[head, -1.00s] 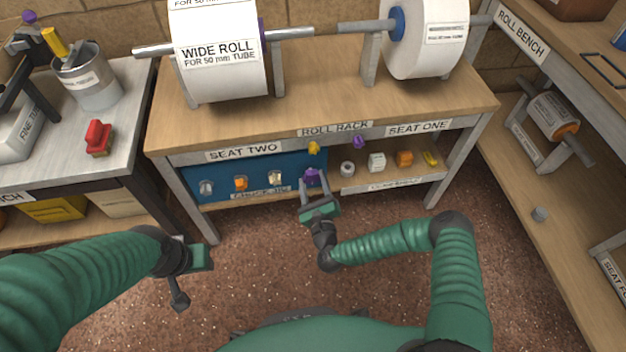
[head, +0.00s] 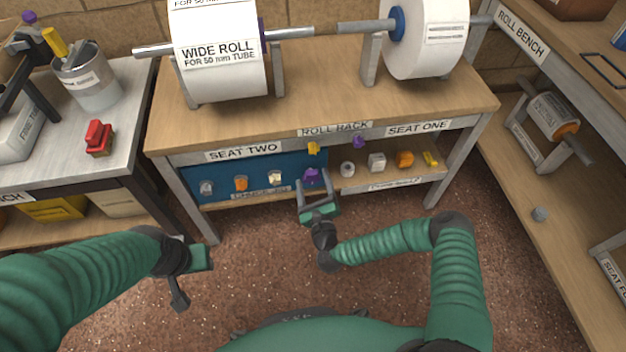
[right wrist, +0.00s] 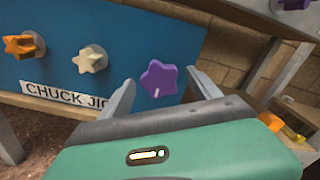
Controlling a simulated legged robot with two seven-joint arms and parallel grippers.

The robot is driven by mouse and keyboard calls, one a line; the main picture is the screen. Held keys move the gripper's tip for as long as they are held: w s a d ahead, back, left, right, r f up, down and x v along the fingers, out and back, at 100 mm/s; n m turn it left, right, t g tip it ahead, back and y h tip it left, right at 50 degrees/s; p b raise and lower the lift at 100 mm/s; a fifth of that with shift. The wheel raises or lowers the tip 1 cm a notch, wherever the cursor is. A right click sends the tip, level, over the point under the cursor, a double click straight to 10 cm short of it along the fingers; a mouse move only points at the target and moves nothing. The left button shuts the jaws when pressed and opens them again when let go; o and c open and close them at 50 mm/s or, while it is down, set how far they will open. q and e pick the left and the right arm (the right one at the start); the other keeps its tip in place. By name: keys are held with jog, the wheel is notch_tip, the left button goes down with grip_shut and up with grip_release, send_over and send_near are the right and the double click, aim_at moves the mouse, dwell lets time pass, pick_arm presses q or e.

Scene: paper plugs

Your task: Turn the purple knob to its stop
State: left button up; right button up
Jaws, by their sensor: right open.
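The purple star-shaped knob (head: 311,174) is on the lower right of the blue panel (head: 218,167) under the roll rack. It also shows in the right wrist view (right wrist: 159,79), with a pale mark near its lower edge. My right gripper (head: 315,184) is open in front of the knob. In the right wrist view its two fingers stand apart, one on each side of the knob, with gaps visible. My left gripper (head: 188,272) is low at the left, away from the panel; its jaws are not clear.
An orange knob (right wrist: 21,45) and a cream knob (right wrist: 90,59) sit left of the purple one. A shelf with small parts (head: 404,159) is at the right. Open floor lies in front.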

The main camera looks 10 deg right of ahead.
aim_at(312, 180)
jog(key=shift+s+p, duration=0.6)
jog(key=shift+s, duration=1.4)
jog(key=shift+f, duration=0.15)
jog(key=m+b, duration=0.2)
jog(key=f+m+b, duration=0.1)
jog(key=m+b, duration=0.1)
jog(key=b, duration=0.1)
jog(key=shift+d+f+m, duration=0.1)
jog(key=shift+m, duration=0.3)
jog(key=m+b, duration=0.1)
jog(key=m, duration=0.1)
jog(key=m+b, duration=0.3)
jog(key=m, duration=0.1)
jog(key=shift+r+m+b, duration=0.25)
jog(key=shift+m+b, duration=0.05)
jog(key=shift+b, duration=0.05)
jog(key=shift+r+m, duration=0.3)
jog(key=shift+r, duration=0.25)
jog(key=shift+f, duration=0.1)
jog(key=shift+w, duration=0.15)
